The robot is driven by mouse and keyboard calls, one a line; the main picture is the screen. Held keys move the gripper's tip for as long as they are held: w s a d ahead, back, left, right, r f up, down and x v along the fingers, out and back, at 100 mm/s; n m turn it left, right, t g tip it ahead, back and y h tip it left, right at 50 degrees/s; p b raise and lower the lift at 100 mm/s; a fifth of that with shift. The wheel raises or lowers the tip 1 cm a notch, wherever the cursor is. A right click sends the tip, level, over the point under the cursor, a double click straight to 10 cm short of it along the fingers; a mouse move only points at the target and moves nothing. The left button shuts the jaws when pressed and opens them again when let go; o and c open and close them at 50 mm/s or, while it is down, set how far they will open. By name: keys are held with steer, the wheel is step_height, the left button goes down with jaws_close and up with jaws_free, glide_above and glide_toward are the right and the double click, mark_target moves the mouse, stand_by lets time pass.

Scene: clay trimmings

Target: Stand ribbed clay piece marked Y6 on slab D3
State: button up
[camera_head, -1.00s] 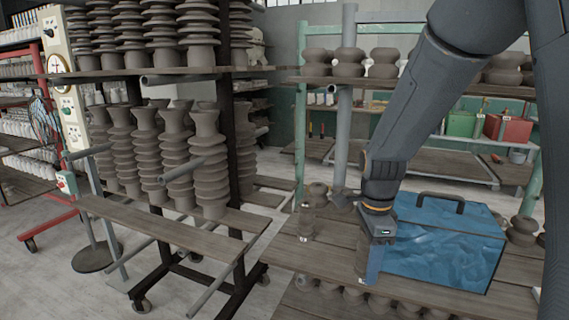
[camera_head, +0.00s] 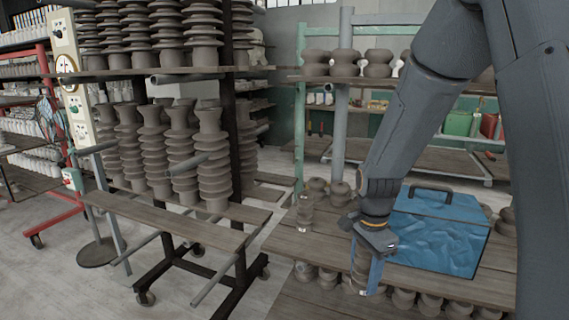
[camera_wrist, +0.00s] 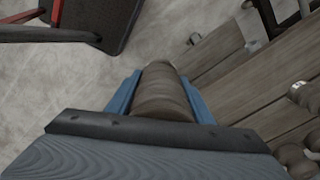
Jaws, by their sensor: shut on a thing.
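My gripper (camera_head: 366,276) is shut on a brown-grey clay piece (camera_head: 357,263), held by the near edge of the wooden shelf, left of the blue box. In the wrist view the piece (camera_wrist: 163,92) lies between the two blue fingers of my gripper (camera_wrist: 163,88); its end points away from me. No Y6 mark is readable on it. Another small ribbed clay piece (camera_head: 305,212) stands upright on the shelf, left of my gripper, with a small white tag at its foot. I cannot make out which surface is slab D3.
A blue box (camera_head: 435,235) with a dark handle stands right of my gripper. Round clay pieces (camera_head: 340,192) stand behind. A wheeled rack with a plank (camera_head: 165,220) and tall ribbed insulators (camera_head: 212,160) is at left. More clay pieces fill the lower shelf.

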step_height(320, 180, down, 15)
steer(key=n, duration=1.3)
steer(key=shift+f+n, duration=0.2)
steer(key=shift+n, duration=0.2)
steer(key=shift+a, duration=0.15)
